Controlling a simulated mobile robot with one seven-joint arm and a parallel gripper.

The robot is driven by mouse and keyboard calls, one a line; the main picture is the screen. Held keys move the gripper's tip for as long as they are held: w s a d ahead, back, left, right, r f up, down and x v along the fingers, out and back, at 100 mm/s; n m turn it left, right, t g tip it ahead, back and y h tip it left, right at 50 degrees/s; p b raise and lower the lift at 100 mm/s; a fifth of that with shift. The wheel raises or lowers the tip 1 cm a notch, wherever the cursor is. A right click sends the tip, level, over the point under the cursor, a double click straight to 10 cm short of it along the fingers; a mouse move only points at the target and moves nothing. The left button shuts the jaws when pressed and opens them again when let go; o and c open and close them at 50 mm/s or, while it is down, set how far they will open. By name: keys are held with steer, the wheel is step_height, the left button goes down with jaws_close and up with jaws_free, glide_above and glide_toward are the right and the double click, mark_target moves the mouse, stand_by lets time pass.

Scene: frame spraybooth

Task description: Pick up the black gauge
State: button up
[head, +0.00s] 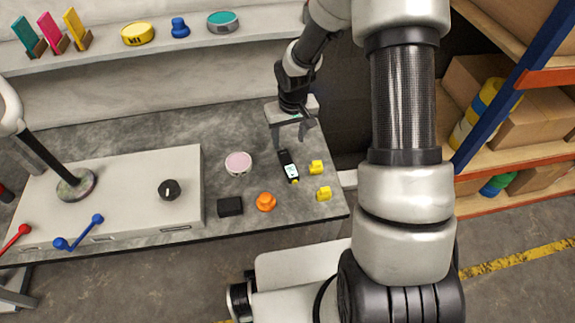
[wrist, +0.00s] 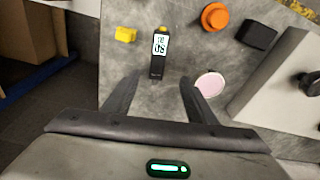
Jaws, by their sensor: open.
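The black gauge (head: 289,167) is a slim black device with a lit display and a small yellow tip. It lies on the grey worktop near the right end. In the wrist view the gauge (wrist: 156,71) points away from me, with its display at the far end. My gripper (head: 292,136) is open and empty, just behind the gauge in the head view. In the wrist view my gripper (wrist: 161,80) has its fingers spread on either side of the gauge's near end, apart from it. I cannot tell the height between fingertips and worktop.
A pink round disc (head: 238,162) lies left of the gauge. Two yellow pieces (head: 316,167) (head: 324,193) lie to its right. An orange knob (head: 265,201) and a black block (head: 230,206) are nearer the front edge. A white panel (head: 120,190) fills the left.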

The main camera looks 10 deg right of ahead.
steer(key=b, duration=0.2)
glide_above(288, 162)
steer(key=s, duration=0.1)
steer(key=f, duration=0.9)
steer(key=shift+s+a, duration=0.1)
steer(key=shift+a, duration=0.1)
steer(key=shift+w+d+f+b, duration=0.1)
steer(key=shift+w+f+b, duration=0.15)
steer(key=shift+f, duration=0.6)
steer(key=shift+w+f+b, duration=0.1)
steer(key=shift+f+b, duration=0.2)
steer(key=shift+f, duration=0.6)
steer(key=shift+w+d+f+b, duration=0.1)
steer(key=shift+w+f+b, duration=0.15)
steer(key=shift+f, duration=0.6)
steer(key=shift+c, duration=0.6)
steer(key=shift+r, duration=0.15)
jaws_close()
